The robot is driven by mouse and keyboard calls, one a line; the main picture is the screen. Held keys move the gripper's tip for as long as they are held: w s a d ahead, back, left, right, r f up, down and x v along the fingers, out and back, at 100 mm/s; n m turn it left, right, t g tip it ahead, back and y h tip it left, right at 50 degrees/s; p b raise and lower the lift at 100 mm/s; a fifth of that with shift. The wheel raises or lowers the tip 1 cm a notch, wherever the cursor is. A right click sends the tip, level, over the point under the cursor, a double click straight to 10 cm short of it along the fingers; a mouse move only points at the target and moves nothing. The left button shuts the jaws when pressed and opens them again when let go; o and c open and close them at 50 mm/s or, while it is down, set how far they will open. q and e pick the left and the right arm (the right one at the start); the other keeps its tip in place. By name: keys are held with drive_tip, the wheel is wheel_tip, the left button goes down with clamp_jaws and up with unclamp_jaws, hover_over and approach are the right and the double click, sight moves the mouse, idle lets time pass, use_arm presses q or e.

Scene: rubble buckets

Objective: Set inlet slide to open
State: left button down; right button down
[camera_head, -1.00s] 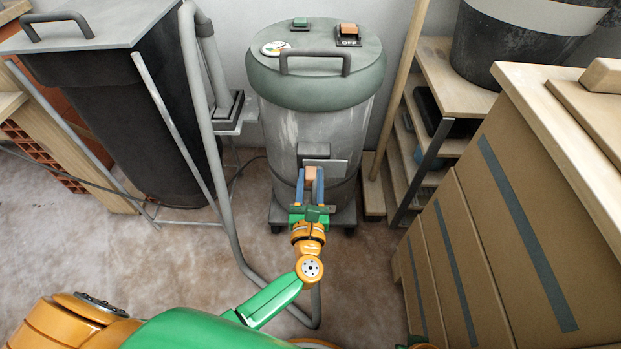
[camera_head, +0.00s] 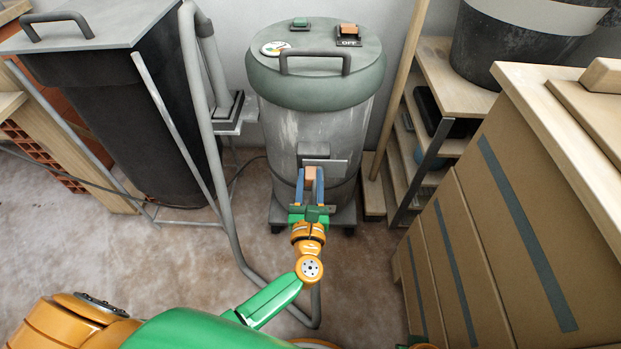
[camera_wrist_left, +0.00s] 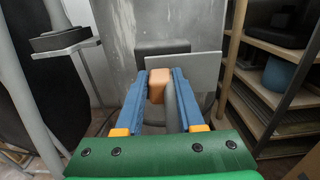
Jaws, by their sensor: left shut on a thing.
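The inlet slide shows as a flat grey plate (camera_head: 338,168) low on the front of the grey vacuum drum (camera_head: 318,125). An orange-brown block-like knob (camera_head: 310,174) sits at the plate. In the left wrist view the knob (camera_wrist_left: 160,84) is between the blue fingers and the plate (camera_wrist_left: 186,72) reaches out to the right of it. My left gripper (camera_head: 310,180) is shut on the knob, with one finger on each side. The slide's track is partly hidden by the fingers. My right gripper is not in view.
A grey hose (camera_head: 224,185) curves down left of the drum to the floor. A black bin (camera_head: 125,120) stands at the left. Open floor (camera_head: 150,255) lies in front.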

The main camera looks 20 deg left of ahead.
use_arm(q)
drive_tip(key=a, duration=0.1)
drive_tip(key=s+a, duration=0.1)
drive_tip(key=a, duration=0.3)
drive_tip(key=shift+s+f, duration=0.1)
drive_tip(key=shift+s, duration=0.15)
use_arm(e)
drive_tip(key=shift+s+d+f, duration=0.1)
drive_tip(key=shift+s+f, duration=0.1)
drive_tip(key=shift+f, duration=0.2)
use_arm(q)
drive_tip(key=c, duration=0.6)
unclamp_jaws()
drive_tip(key=shift+a, duration=0.15)
drive_tip(key=shift+o, duration=0.4)
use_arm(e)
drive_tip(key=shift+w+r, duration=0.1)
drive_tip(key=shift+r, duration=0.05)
use_arm(q)
drive_tip(key=shift+s, duration=0.1)
drive_tip(key=v, duration=0.7)
drive_tip(key=shift+p, duration=0.35)
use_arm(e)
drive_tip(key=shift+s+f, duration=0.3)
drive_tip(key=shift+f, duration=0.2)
